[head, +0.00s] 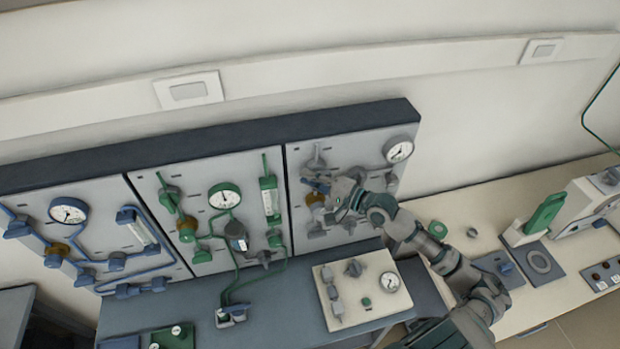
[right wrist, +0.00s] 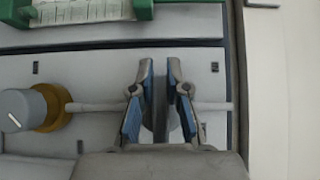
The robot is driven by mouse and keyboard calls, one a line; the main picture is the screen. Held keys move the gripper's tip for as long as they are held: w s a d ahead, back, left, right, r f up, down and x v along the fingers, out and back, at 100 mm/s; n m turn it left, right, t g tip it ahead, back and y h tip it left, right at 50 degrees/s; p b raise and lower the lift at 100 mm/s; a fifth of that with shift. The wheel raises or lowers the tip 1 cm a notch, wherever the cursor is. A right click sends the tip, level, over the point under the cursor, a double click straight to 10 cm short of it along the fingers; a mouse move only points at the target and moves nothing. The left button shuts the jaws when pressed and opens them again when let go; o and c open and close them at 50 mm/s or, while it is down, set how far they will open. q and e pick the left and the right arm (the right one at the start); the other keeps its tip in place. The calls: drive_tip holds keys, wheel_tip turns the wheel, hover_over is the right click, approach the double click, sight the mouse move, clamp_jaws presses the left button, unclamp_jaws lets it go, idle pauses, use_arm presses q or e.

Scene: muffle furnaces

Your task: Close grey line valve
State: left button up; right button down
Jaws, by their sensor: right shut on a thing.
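The grey line is on the right-hand panel (head: 372,160), with grey pipes and fittings and a round gauge (head: 400,150) at its upper right. My right gripper (head: 322,186) is at the left part of this panel, its arm coming in from the lower right. In the right wrist view my right gripper (right wrist: 161,90) has its two blue-padded fingers shut on the grey valve handle (right wrist: 160,118), which stands on a thin grey pipe (right wrist: 210,106). The gripper partly hides the valve. My left gripper is not in view.
A green-line panel (head: 150,185) and a blue-line panel (head: 40,265) stand to the left. A brass fitting with a grey knob (right wrist: 22,110) is beside the valve. A beige box with a gauge (head: 345,312) lies on the bench below.

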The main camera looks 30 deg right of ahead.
drive_tip(key=shift+f, duration=0.1)
drive_tip(key=c, duration=1.3)
unclamp_jaws()
drive_tip(key=shift+o, duration=0.8)
drive_tip(key=shift+w, duration=0.1)
drive_tip(key=shift+w+d, duration=0.15)
drive_tip(key=v, duration=1.2)
drive_tip(key=shift+f, duration=0.15)
